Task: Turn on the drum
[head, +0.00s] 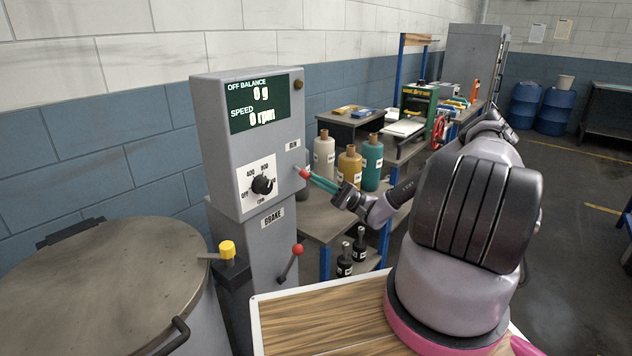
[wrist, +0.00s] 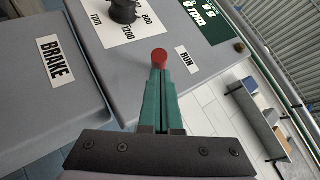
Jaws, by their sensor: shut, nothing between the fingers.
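The grey control box (head: 228,150) has a dark display (head: 259,102) reading 0 g off balance and 0 rpm speed. A black speed knob (head: 262,185) sits on a white dial on its front and shows in the wrist view (wrist: 123,11). A red button (head: 303,172) is below the RUN label (head: 293,144); the button shows in the wrist view (wrist: 160,57). My gripper (head: 311,178) is shut and empty, its green fingertips at the red button (wrist: 160,70). Contact or a small gap cannot be told. The round metal drum lid (head: 100,275) is at lower left.
A brake lever with a red ball (head: 298,249) and a yellow-capped part (head: 227,249) are below the box. Bottles (head: 349,166) stand on a bench behind my gripper. A wooden-topped surface (head: 320,322) is in front. Blue barrels (head: 540,106) are far back.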

